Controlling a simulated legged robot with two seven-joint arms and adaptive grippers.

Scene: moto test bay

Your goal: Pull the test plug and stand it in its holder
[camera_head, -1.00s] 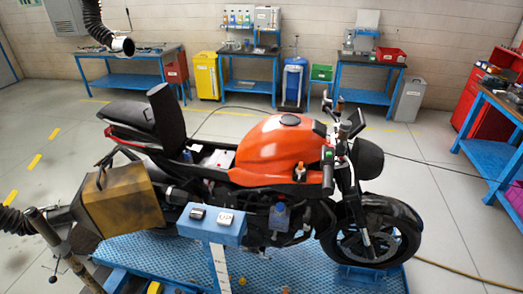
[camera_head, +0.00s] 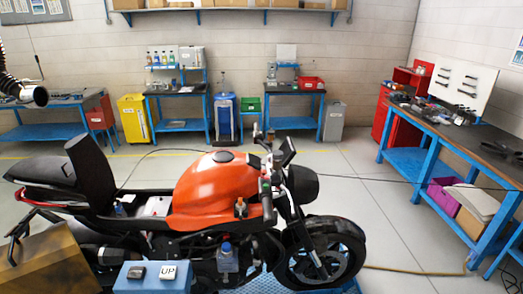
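An orange motorcycle (camera_head: 212,190) stands in front of me, its front wheel to the right and its rear seat part (camera_head: 90,170) tilted up. A small dark and orange part (camera_head: 240,208) stands upright on its near side below the tank. A small blue and white item (camera_head: 118,208) sits in the open bay under the seat. I cannot tell whether either is the test plug, and I cannot make out a holder. Neither of my grippers is in view.
A blue control box (camera_head: 145,283) with a black button and an "UP" button stands at the near side. A blue workbench (camera_head: 425,125) with tools runs along the right. More benches and a yellow bin (camera_head: 134,118) line the back wall. Floor right of the motorcycle is mostly clear.

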